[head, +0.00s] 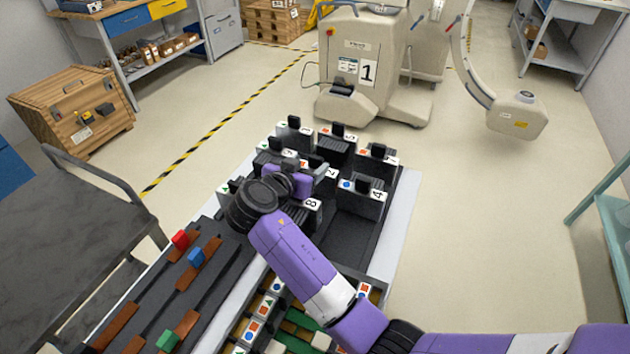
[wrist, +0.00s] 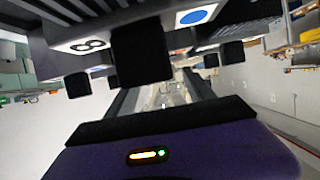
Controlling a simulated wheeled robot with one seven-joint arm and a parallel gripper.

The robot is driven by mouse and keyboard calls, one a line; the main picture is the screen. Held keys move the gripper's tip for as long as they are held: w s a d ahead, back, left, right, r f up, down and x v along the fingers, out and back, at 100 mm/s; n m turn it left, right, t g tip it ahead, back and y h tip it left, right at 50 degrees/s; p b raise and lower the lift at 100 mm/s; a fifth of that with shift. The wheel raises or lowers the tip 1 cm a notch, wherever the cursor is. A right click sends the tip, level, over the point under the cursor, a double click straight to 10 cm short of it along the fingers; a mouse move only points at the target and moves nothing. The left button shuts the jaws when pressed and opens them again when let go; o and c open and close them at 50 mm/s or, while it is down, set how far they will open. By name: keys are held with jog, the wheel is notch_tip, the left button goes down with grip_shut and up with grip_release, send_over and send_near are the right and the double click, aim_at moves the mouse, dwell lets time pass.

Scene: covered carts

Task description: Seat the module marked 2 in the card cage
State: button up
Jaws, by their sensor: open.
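The black card cage (head: 348,240) stands on the white-topped cart in the head view, holding several dark modules with black handles and white labels. Its front right part looks empty. One module (head: 333,172), partly hidden behind my gripper, has a label that reads like 2 or 7; I cannot tell which. Nearer modules are marked 8 (head: 312,204) and 4 (head: 377,194), the latter with a blue circle. My gripper (head: 303,170) is open above the modules, left of the middle. In the wrist view a black handle (wrist: 140,55) shows close beyond the dark gripper edge; contact is unclear.
A dark panel with brown strips and red (head: 180,240), blue (head: 195,257) and green (head: 166,340) blocks lies left of the cage. Labelled pieces (head: 265,308) sit in front.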

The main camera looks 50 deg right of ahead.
aim_at(314, 162)
jog(key=shift+p+x, duration=0.65)
jog(key=shift+x, duration=1.95)
jog(key=shift+f, duration=0.2)
grip_shut()
jog(key=shift+r, duration=0.1)
